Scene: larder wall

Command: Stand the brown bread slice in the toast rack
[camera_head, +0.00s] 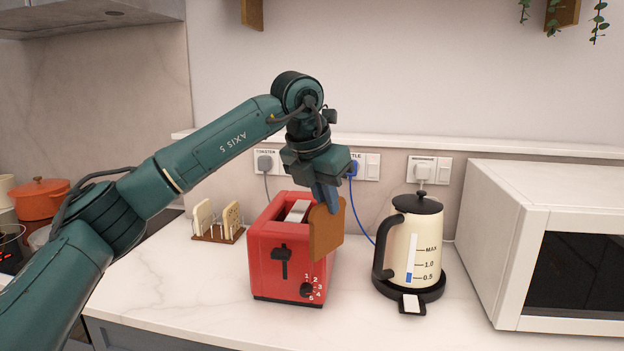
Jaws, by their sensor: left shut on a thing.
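The brown bread slice (326,232) hangs upright from my left gripper (327,199), which is shut on its top edge. The slice is in front of the right part of the red toaster (268,262) and hides some of it; I cannot tell whether they touch. The toast rack (220,238) stands on the counter left of the toaster, with a brown base and thin wires. Two pale bread slices stand in it, one at the left (202,216) and one at the right (231,217), with wires visible between them. My right gripper is not in view.
A cream kettle (403,250) on a black base stands right of the toaster. A white microwave (510,240) fills the right side. Plugs and a blue cord run along the wall behind. Bare counter (180,285) lies in front of the rack. An orange pot (40,200) is far left.

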